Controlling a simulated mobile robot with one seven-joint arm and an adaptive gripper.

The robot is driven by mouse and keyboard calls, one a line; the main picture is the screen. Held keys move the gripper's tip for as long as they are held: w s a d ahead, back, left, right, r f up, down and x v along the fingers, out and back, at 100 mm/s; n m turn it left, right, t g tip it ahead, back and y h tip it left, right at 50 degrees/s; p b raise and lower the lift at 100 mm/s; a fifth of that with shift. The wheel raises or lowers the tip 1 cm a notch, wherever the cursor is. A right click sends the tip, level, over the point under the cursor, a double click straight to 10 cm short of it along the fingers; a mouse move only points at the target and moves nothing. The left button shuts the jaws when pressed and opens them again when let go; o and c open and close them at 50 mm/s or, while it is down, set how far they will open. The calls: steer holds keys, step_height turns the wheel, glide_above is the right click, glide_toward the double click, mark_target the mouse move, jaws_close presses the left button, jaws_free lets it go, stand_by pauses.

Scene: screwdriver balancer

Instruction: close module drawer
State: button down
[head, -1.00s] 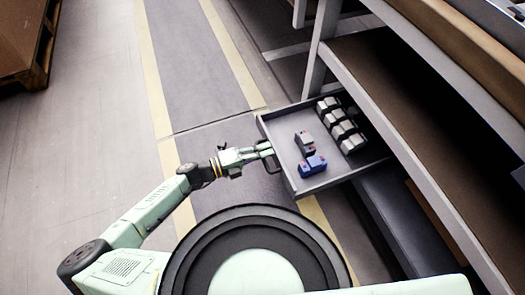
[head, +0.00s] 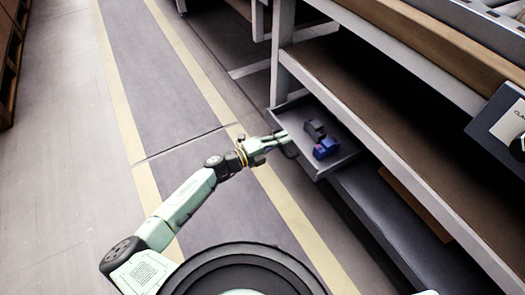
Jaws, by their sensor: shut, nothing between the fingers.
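The module drawer (head: 345,154) is a grey tray under the workbench. It is partly pulled out, with its rear portion hidden under the bench. A dark grey module (head: 314,129) and a blue module (head: 326,149) lie in its visible part. My gripper (head: 290,146) is at the drawer's front face, by the handle. Its fingers are shut with nothing between them, and it appears to touch the front; exact contact is too small to tell.
The workbench (head: 395,122) with its brown shelf overhangs the drawer. A grey bench leg (head: 281,75) stands behind the drawer. Another closed grey unit (head: 375,205) lies nearer along the bench. The marked floor lane (head: 165,80) to the left is clear.

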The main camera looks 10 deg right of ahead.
mark_target(312, 125)
steer(key=b+x, duration=0.1)
steer(key=x, duration=0.8)
steer(key=shift+w+d+f, duration=0.1)
steer(key=shift+d, duration=0.05)
steer(key=shift+w+d, duration=0.2)
steer(key=shift+d, duration=0.2)
